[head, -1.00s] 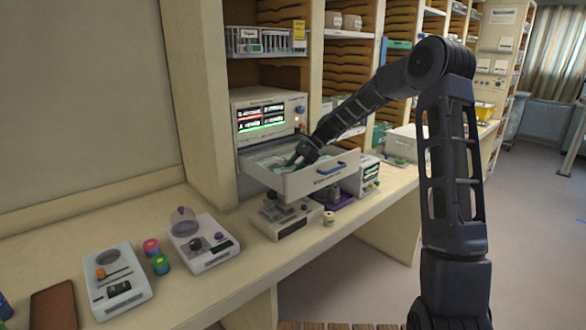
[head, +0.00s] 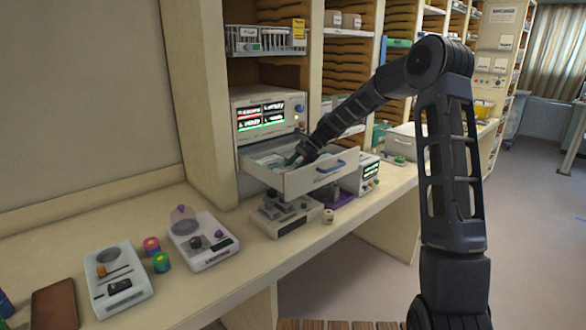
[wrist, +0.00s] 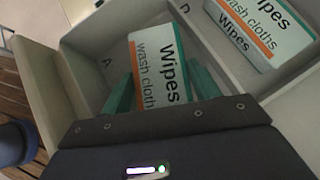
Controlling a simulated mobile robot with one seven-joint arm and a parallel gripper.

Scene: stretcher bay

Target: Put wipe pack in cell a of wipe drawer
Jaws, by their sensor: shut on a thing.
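The wipe pack (wrist: 160,58) is white with an orange and a teal edge, lettered "Wipes wash cloth". My gripper (wrist: 161,88) is shut on it, one green finger on each side. The open wipe drawer (head: 312,180) pulls out below a display unit. In the wrist view, the pack is within or just above the compartment marked A; I cannot tell whether it touches the floor. The letter A shows left of the pack. My gripper also shows over the drawer in the head view (head: 297,157), where the pack cannot be made out.
Another wipe pack (wrist: 258,30) lies in the compartment to the right, past a divider. A letter D shows farther up. The display unit (head: 268,114) stands behind the drawer. Devices (head: 285,215) sit on the counter below it.

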